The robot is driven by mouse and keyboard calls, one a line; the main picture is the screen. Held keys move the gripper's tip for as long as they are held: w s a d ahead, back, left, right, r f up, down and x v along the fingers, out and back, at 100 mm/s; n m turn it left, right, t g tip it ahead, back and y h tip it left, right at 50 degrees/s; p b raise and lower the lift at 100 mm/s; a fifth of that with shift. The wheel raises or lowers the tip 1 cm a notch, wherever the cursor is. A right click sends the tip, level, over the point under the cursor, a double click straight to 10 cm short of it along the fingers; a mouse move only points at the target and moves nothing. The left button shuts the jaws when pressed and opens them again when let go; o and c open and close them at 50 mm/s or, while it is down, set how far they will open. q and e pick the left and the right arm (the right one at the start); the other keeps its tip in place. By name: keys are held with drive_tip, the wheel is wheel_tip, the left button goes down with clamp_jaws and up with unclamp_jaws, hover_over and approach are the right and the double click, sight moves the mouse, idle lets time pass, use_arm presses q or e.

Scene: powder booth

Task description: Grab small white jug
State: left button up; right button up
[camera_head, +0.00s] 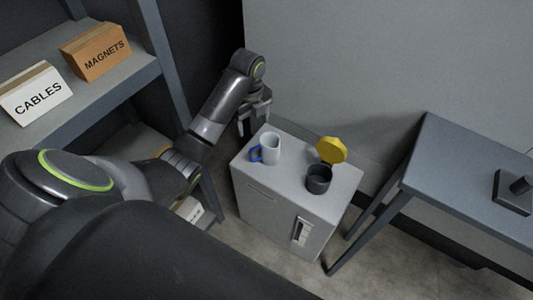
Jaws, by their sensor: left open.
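A small white jug (271,147) with a blue handle stands upright on the left part of a low grey cabinet's top (288,178). Its handle points to the left. My left gripper (253,127) is above the back left corner of the cabinet, behind the jug and a little to its left, with its fingers pointing down. It is open and apart from the jug. My right gripper does not show.
A dark cup (319,179) and a yellow lid-like piece (331,150) are on the cabinet right of the jug. A grey table (455,185) stands at right. A shelf at left holds a CABLES box (36,95) and a MAGNETS box (96,50). A wall is behind.

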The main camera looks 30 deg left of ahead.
use_arm(q)
drive_tip(key=b, duration=0.5)
hover_over(255, 148)
drive_tip(key=f, duration=0.6)
drive_tip(key=shift+w+a, duration=0.25)
wheel_tip(255, 148, down, 2)
drive_tip(key=shift+f+b, duration=0.1)
drive_tip(key=shift+b, duration=1)
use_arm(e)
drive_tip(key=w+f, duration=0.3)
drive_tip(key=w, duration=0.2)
use_arm(q)
drive_tip(key=shift+f+b, duration=1.8)
drive_tip(key=shift+f, duration=1.55)
drive_tip(key=shift+w+f, duration=0.1)
drive_tip(key=shift+f, duration=0.6)
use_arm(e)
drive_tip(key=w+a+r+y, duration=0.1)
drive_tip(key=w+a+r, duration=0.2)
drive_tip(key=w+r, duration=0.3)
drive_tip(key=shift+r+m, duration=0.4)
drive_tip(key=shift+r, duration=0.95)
